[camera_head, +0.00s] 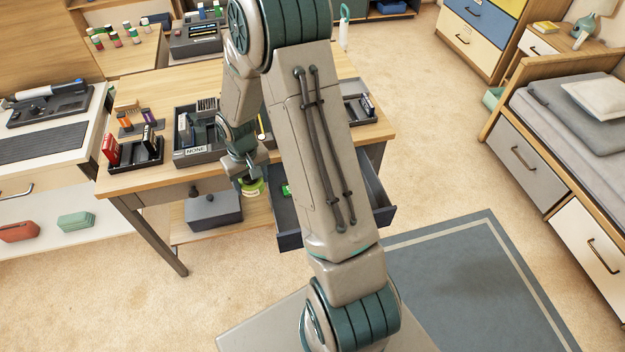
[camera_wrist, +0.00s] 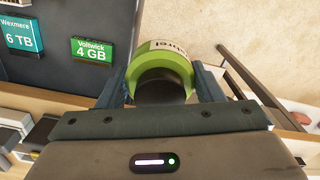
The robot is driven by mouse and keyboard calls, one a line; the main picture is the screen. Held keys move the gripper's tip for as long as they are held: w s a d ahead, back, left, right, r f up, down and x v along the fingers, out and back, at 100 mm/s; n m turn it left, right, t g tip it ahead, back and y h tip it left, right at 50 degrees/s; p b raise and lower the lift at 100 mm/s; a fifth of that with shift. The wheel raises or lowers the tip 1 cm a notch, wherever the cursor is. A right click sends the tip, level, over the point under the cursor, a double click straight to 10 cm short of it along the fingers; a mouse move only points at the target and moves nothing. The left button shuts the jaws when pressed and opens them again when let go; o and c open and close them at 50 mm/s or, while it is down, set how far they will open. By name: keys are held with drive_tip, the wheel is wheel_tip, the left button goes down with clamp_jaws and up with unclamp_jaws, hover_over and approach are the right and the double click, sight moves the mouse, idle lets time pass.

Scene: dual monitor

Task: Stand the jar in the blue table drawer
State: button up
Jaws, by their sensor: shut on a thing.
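The jar is a short round thing with a green band (camera_head: 252,188); it also shows in the wrist view (camera_wrist: 172,58), with a pale printed face and a dark middle. My gripper (camera_head: 248,176) is shut on the jar, with one finger on each side of it in the wrist view (camera_wrist: 165,85). The dark blue-grey table drawer (camera_head: 289,241) stands open under the desk, partly hidden by my arm. Its inside fills the upper left of the wrist view (camera_wrist: 70,72). The jar is just left of the drawer in the head view, over its side edge or outside it; I cannot tell which.
A green Voltwick box (camera_wrist: 91,50) and a teal Wexmere box (camera_wrist: 20,36) lie in the drawer. A grey box (camera_head: 213,210) sits on the shelf below the desktop (camera_head: 140,182). Trays stand on the desk, including one labelled NONE (camera_head: 195,151). Bare drawer floor shows around the boxes.

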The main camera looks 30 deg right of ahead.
drive_tip(key=s+d+f+n+b, duration=0.2)
drive_tip(key=s+d+n+b, duration=0.3)
drive_tip(key=n, duration=0.6)
drive_tip(key=s+d+f+n+b, duration=0.1)
drive_tip(key=s+d+f+n, duration=0.1)
drive_tip(key=d+n, duration=0.65)
drive_tip(key=shift+n, duration=0.85)
drive_tip(key=f+b, duration=0.1)
drive_tip(key=f, duration=0.2)
drive_tip(key=a+f+b, duration=0.1)
drive_tip(key=f, duration=0.2)
drive_tip(key=f+b, duration=0.1)
drive_tip(key=f, duration=0.3)
drive_tip(key=shift+s+a, duration=0.15)
drive_tip(key=shift+a, duration=0.25)
drive_tip(key=shift+f, duration=0.1)
drive_tip(key=o, duration=1)
drive_tip(key=shift+o, duration=0.2)
